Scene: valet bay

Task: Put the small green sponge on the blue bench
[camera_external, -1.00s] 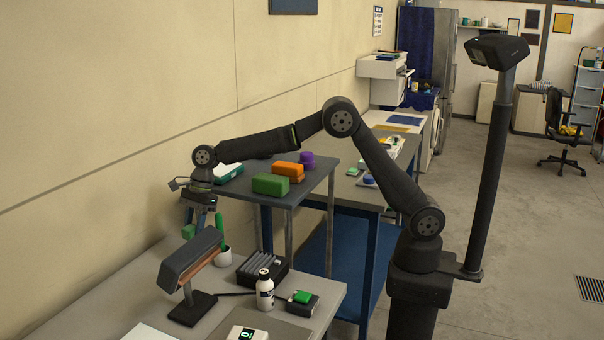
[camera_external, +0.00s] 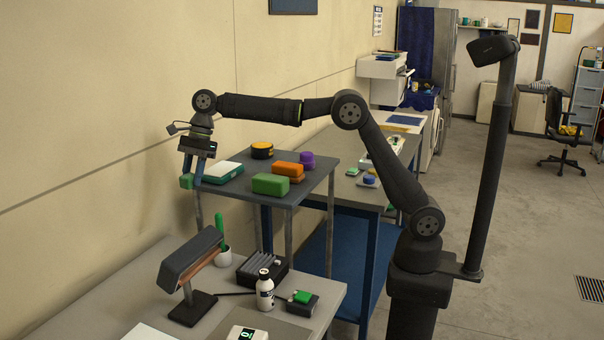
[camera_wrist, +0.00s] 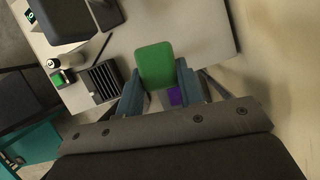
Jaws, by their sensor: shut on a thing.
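My gripper (camera_external: 192,178) is shut on a small green sponge (camera_external: 187,181), held in the air at the left, close to the wall and off the left end of a raised grey shelf (camera_external: 235,197). The sponge (camera_wrist: 155,62) sticks out beyond the two blue fingers in the wrist view. A bench with blue legs and a blue lower board (camera_external: 345,255) stands right of and behind the raised shelf; its grey top (camera_external: 347,192) is partly hidden by the shelf and my arm.
The front table holds a lamp-like stand (camera_external: 190,262), bottle (camera_external: 265,290) and slotted box (camera_external: 262,268).

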